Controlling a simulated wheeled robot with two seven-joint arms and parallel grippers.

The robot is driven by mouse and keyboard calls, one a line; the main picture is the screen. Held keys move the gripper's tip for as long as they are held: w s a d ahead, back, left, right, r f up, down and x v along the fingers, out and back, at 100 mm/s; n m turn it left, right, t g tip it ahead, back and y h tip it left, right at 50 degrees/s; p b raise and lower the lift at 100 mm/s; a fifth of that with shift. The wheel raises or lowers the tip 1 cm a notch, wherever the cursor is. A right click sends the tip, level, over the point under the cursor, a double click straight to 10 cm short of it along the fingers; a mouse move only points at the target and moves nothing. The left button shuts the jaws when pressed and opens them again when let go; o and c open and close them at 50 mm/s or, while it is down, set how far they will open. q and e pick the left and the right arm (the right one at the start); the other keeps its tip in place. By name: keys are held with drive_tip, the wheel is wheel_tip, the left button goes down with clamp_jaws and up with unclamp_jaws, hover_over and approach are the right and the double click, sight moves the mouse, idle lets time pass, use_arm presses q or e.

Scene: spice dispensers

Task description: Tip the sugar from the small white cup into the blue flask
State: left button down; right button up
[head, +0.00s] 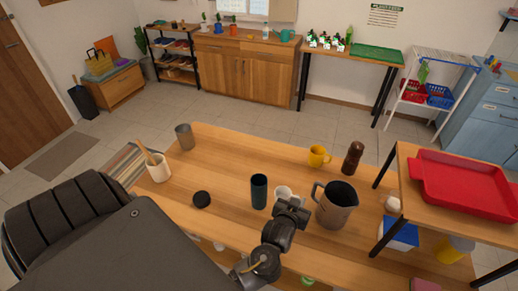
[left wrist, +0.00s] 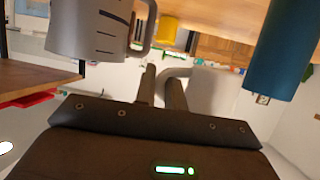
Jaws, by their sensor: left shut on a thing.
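The blue flask (head: 259,192) stands upright and dark on the table in the head view. It also shows large at the right of the left wrist view (left wrist: 282,45). The small white cup (head: 282,191) is just right of the flask and apart from it. My left gripper (head: 292,206) is shut on the cup, which is partly hidden behind the fingers. In the left wrist view the fingers (left wrist: 162,88) close by a pale curved part of the cup. I cannot make out the sugar or the cup's exact tilt. My right gripper is not in view.
A grey jug (head: 336,206) stands close right of the gripper. A black lid (head: 202,199), a utensil crock (head: 158,168) and a grey cup (head: 185,137) are left. A yellow mug (head: 318,156) and brown mill (head: 353,158) stand behind. A raised shelf with red tray (head: 465,182) is right.

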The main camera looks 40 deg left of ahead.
use_arm(q)
drive_tip(key=shift+r+p, duration=1.45)
drive_tip(key=shift+p, duration=0.1)
wheel_tip(320, 180, up, 2)
drive_tip(key=shift+r+p, duration=0.1)
drive_tip(key=shift+p, duration=0.35)
